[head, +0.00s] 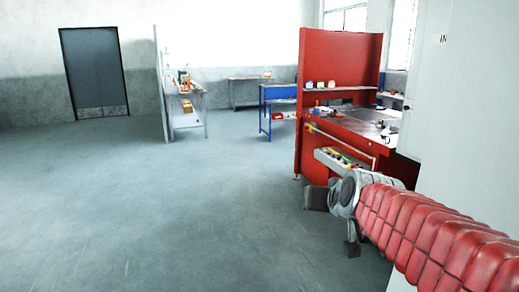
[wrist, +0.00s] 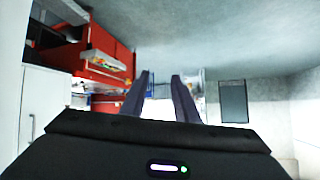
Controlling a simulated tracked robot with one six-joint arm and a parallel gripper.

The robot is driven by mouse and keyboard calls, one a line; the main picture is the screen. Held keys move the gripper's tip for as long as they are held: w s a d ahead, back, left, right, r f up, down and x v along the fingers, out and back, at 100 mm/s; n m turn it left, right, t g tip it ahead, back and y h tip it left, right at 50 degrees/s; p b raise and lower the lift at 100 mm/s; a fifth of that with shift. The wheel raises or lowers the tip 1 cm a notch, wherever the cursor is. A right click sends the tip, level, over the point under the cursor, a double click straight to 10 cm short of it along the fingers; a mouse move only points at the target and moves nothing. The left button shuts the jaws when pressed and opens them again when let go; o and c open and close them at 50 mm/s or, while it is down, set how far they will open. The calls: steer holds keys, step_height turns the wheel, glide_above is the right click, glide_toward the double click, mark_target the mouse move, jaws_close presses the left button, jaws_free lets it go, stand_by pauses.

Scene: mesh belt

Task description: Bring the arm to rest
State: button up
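My arm, in a red padded sleeve, reaches in from the lower right of the head view. My gripper (head: 316,198) is at its end, held above the grey floor in front of the red workstation. In the wrist view my gripper's two dark fingers (wrist: 161,76) stand apart with an empty gap between them. Nothing is held.
A red workstation (head: 311,150) with a shelf and panel stands just beyond the arm. A white wall or cabinet (head: 460,110) is close on the right. A blue table (head: 265,105) and a bench (head: 187,100) stand farther back. The floor (head: 150,200) at left is clear.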

steer(key=s+f+g, duration=0.2)
steer(key=s+f, duration=0.2)
steer(key=s, duration=0.4)
steer(key=s+d+f+g, duration=0.1)
steer(key=s+f, duration=0.3)
steer(key=s, duration=0.5)
steer(key=s+f+g+h, duration=0.1)
steer(key=s+f, duration=0.3)
steer(key=s, duration=0.5)
steer(key=shift+d+f+n+g, duration=0.25)
steer(key=shift+n+g, duration=0.15)
steer(key=shift+g, duration=0.4)
